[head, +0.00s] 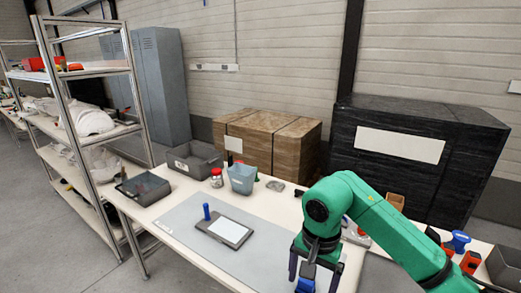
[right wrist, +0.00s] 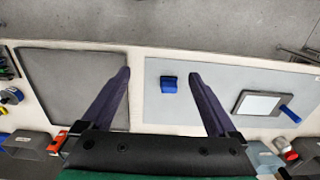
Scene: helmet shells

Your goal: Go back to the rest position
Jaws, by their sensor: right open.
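My right gripper (head: 314,279) hangs over the near part of the workbench in the head view, at the end of the green arm. In the right wrist view its two dark fingers (right wrist: 159,74) are spread wide apart. A small blue block (right wrist: 168,83) shows between the fingers in that view, on the light grey mat (right wrist: 215,78). The fingers do not appear to touch it; its height below them is hard to judge. A blue block (head: 306,283) also shows by the gripper in the head view, partly hidden. My left gripper is not in view.
A dark-framed pad (head: 228,231) with a blue handle (head: 206,212) lies on the mat. Grey bins (head: 193,160), a light blue container (head: 242,178) and a jar (head: 217,178) stand behind. A shelf rack (head: 60,75) with a white shell (head: 88,118) stands left.

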